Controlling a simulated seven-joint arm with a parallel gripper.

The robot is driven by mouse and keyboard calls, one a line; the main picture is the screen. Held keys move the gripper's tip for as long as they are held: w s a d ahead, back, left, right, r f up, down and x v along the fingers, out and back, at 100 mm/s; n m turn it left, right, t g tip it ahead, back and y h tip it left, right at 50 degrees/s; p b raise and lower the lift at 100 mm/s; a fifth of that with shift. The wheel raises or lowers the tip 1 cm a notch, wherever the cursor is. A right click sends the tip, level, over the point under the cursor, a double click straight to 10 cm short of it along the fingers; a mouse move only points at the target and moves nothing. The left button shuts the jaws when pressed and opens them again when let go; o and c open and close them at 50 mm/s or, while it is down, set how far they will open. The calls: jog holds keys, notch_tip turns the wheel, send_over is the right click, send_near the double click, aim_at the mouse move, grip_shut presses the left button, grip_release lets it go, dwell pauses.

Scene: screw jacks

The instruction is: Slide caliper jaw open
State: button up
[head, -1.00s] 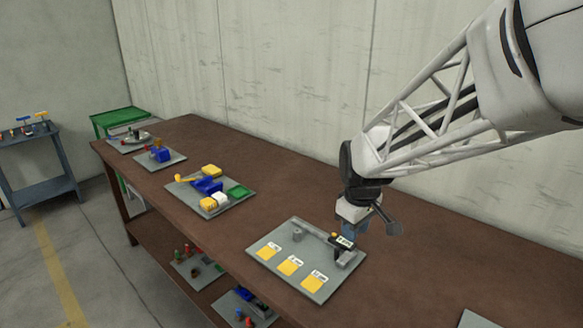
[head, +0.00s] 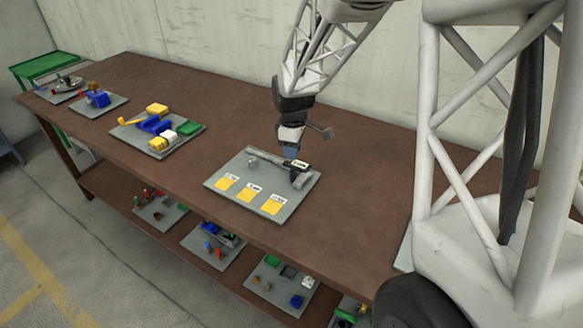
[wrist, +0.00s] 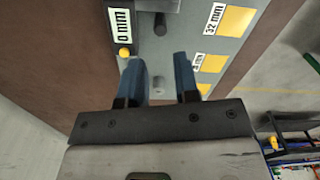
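The caliper (head: 272,159) lies on a grey plate (head: 225,180) on the brown bench, its grey beam running along the plate's far side. Its dark slider with a light display (head: 298,164) sits at the beam's right end. In the wrist view the display (wrist: 122,22) reads 0 mm, with a yellow knob (wrist: 124,52) beside it and a dark round peg (wrist: 160,22) nearby. My gripper (wrist: 163,62) has its two blue fingers apart, with nothing visibly held between them. In the head view my gripper (head: 290,152) is just behind the slider; whether it touches is unclear.
Several yellow squares (head: 272,205) with white labels lie along the plate's near side; one label (wrist: 215,18) reads 32 mm. Another plate (head: 190,140) with blue, yellow, white and green parts stands left. More plates sit on the lower shelf. The bench (head: 340,220) around the caliper plate is clear.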

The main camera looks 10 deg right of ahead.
aim_at(293, 171)
jog(key=shift+f, duration=0.1)
jog(key=shift+f, duration=3.8)
grip_shut()
